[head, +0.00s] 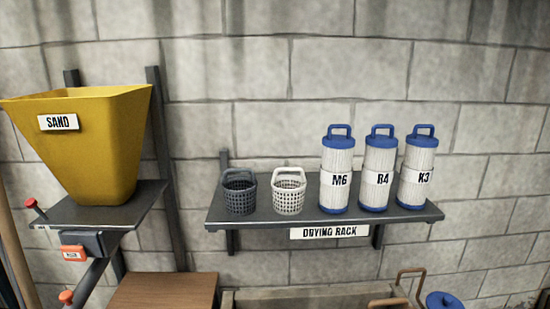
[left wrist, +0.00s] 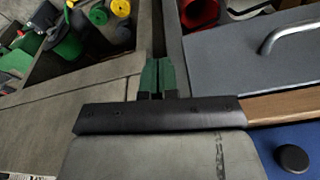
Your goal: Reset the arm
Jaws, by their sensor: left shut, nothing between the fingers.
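My left gripper (left wrist: 157,78) shows in the left wrist view, with its two green fingers side by side and shut, nothing held between them. It is above a grey floor or ledge and touches no object that I can make out. Neither gripper shows in the head view. My right gripper is in neither view.
In the head view, a drying rack (head: 255,221) holds a dark basket (head: 239,193), a white basket (head: 288,192) and three blue-capped filters. A yellow sand hopper (head: 105,145) stands left. In the left wrist view, a grey panel (left wrist: 240,65) with a metal handle is close right.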

